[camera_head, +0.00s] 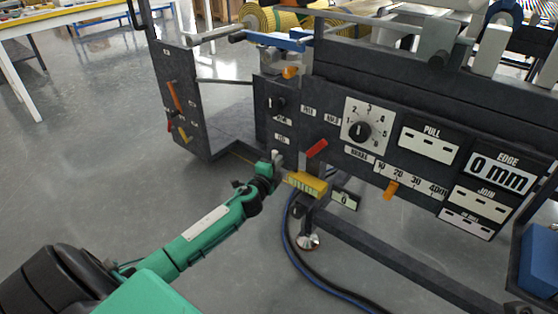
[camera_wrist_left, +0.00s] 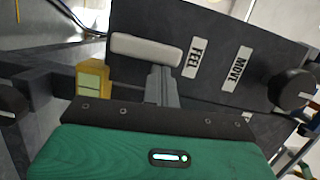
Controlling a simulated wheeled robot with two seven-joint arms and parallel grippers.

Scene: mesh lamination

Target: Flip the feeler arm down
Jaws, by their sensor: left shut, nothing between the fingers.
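The dark machine panel shows a FEEL label (camera_head: 281,140) below a MOVE label (camera_head: 282,121). In the left wrist view, a pale rounded bar (camera_wrist_left: 147,48) lies across the panel beside the FEEL label; it looks like the feeler arm, though I cannot be sure. My left gripper (camera_head: 275,157) is at the lower part of this panel. In the left wrist view its grey fingers (camera_wrist_left: 163,84) are shut and empty, with their tips right by the bar. I cannot tell whether they touch it. My right gripper is not in view.
A yellow box (camera_head: 307,183) sits just right of my left gripper, and shows in the left wrist view (camera_wrist_left: 93,80). A red lever (camera_head: 317,149) and a dial (camera_head: 361,131) are further right. Dark hoses (camera_head: 292,240) hang below. Open floor (camera_head: 90,150) lies left.

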